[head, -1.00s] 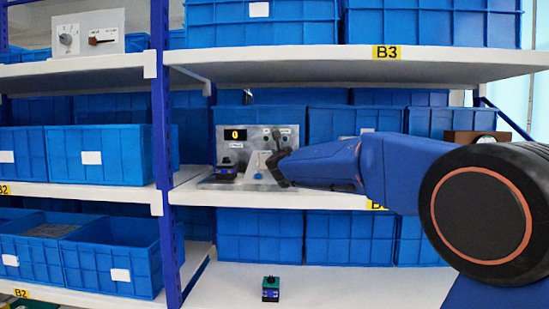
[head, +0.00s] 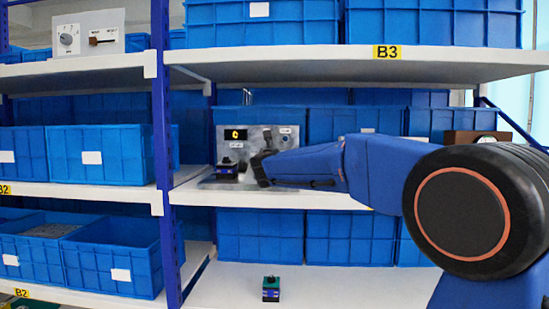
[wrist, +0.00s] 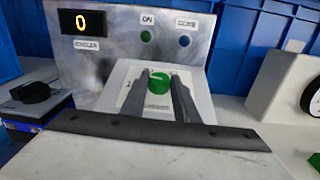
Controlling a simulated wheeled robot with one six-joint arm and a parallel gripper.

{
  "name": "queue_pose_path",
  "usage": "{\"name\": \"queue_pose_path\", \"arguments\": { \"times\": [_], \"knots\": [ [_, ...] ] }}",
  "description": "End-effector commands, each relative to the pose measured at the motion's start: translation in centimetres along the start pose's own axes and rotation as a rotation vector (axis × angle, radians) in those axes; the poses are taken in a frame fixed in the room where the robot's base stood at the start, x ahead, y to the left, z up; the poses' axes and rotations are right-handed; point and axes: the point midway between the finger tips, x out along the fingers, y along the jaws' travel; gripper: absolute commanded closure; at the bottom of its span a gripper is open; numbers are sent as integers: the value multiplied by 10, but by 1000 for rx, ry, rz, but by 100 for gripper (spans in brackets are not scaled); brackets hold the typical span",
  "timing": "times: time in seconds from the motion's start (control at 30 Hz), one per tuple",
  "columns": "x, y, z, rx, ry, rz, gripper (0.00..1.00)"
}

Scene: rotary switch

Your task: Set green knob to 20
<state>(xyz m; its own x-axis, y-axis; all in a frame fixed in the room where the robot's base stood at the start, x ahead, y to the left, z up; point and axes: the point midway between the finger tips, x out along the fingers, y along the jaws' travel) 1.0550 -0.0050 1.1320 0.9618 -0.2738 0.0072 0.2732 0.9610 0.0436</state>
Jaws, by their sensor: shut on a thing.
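The green knob (wrist: 158,82) sits on a light sloped dial plate (wrist: 125,84) on a grey metal panel (wrist: 105,62) in the wrist view. My gripper (wrist: 160,88) has its two dark fingers on either side of the knob, shut on it. The panel's display (wrist: 82,21) reads 0 in yellow. In the head view my gripper (head: 262,165) is in front of the panel (head: 258,145) on the middle shelf and hides the knob. The knob's pointer setting is too small to read.
A green indicator (wrist: 146,36) and a blue one (wrist: 184,40) are on the panel. A white box with a dial (wrist: 280,85) stands at right. Blue bins (head: 355,130) stand behind.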

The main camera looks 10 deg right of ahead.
Motion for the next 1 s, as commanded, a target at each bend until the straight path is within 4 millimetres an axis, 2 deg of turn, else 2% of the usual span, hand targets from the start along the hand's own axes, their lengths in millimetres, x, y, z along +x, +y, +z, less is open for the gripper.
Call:
{"name": "queue_pose_path", "arguments": {
  "times": [0.6,1.0],
  "knots": [
    [4,16,-1,202,-29,-511,95],
    [7,18,0,294,-43,-743,95]
  ]
}}
